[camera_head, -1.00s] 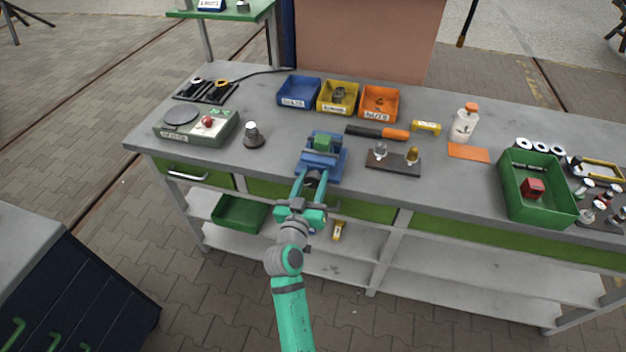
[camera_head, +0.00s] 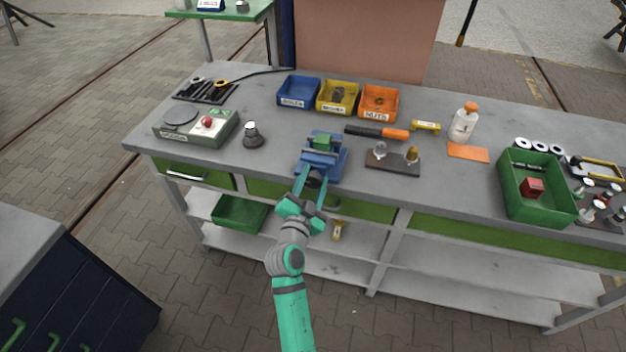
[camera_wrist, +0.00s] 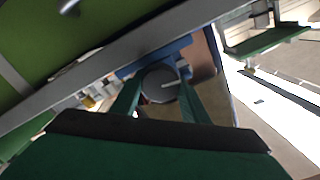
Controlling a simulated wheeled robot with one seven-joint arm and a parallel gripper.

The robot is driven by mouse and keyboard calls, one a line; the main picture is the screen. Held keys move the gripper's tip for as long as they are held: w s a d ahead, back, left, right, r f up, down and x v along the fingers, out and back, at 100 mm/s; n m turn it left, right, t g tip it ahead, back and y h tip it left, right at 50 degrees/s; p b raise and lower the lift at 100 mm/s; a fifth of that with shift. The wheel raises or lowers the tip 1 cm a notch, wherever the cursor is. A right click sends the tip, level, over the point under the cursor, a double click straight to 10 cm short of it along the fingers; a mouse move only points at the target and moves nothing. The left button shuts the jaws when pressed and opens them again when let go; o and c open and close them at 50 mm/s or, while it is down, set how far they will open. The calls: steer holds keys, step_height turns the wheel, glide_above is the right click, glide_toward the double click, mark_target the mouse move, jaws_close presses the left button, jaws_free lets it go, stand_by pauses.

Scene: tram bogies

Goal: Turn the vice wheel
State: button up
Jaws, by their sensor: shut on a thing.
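The blue vice (camera_head: 322,157) stands at the front edge of the workbench in the head view, with a green block (camera_head: 322,143) at its jaws. The vice wheel (camera_head: 313,181) is a dark round part on the vice's front side. In the wrist view the wheel (camera_wrist: 160,84) is a dark disc with a pale line on it. My gripper (camera_head: 311,184) reaches up to the vice from the front. Its two green fingers (camera_wrist: 160,95) lie on either side of the wheel and are shut on it. The gripper is rolled, and the bench looks tilted in the wrist view.
Blue, yellow and orange bins (camera_head: 338,97) stand behind the vice. A dark plate with two small fittings (camera_head: 393,162) lies close on the right. A dark knob-like part (camera_head: 252,135) stands on the left. A green crate (camera_head: 540,190) is farther right. The lower shelf is below.

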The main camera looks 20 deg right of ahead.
steer(key=shift+d+m, duration=0.1)
steer(key=shift+m, duration=1.1)
steer(key=o, duration=1.1)
steer(key=shift+s, duration=0.1)
steer(key=shift+c, duration=0.2)
